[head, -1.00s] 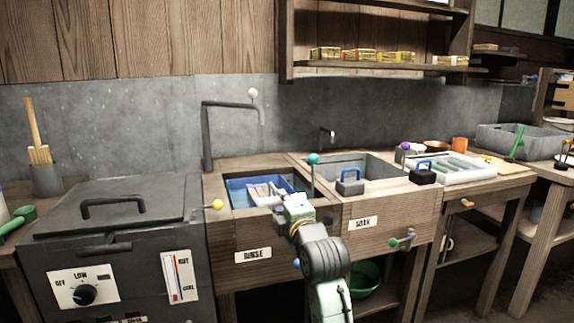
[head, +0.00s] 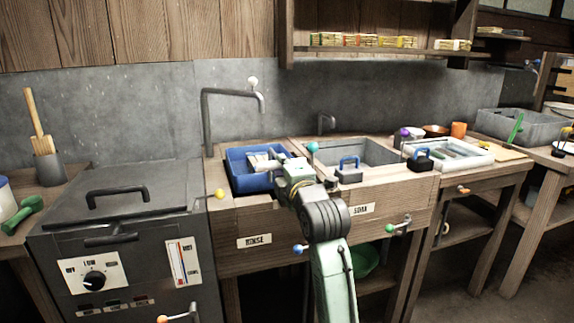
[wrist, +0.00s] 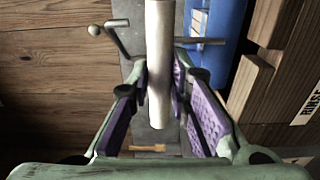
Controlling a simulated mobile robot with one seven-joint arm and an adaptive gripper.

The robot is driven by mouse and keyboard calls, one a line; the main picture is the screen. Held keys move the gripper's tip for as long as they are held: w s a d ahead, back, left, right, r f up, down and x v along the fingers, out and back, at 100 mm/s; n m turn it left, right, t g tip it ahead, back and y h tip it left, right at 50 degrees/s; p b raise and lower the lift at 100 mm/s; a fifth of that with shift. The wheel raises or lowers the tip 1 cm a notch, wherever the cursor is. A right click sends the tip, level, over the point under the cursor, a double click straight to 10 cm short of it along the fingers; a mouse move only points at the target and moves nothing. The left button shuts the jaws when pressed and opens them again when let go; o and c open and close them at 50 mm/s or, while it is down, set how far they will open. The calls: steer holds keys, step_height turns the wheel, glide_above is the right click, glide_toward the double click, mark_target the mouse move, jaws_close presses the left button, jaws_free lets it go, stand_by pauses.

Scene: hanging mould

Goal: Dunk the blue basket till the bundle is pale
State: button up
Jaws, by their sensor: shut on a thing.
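The blue basket (head: 240,172) is at the rinse sink (head: 222,196) in the head view, its rim standing above the sink's wooden edge. Its blue side also shows at the top of the wrist view (wrist: 215,40). A pale, whitish bundle (head: 259,160) shows partly inside it; my gripper hides some of it. My gripper (head: 280,167) is at the basket's right side. In the wrist view its purple-padded jaws (wrist: 165,105) are shut on a pale round bar (wrist: 160,60), seemingly the basket's handle. The basket's underside is hidden.
A tap (head: 232,92) arches behind the rinse sink. The soak sink (head: 375,152) is to the right, with a blue-handled block (head: 348,172) on its front edge. A lidded grey heater box (head: 120,215) stands at the left. A yellow-knobbed lever (head: 219,194) sits beside the sink.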

step_height(320, 180, down, 16)
steer(key=b, duration=1.2)
steer(key=shift+r, duration=0.25)
steer(key=shift+f, duration=0.1)
step_height(320, 180, up, 16)
steer(key=p, duration=1)
steer(key=o, duration=1)
steer(key=shift+f, duration=0.15)
steer(key=shift+c, duration=0.2)
steer(key=shift+s, duration=0.1)
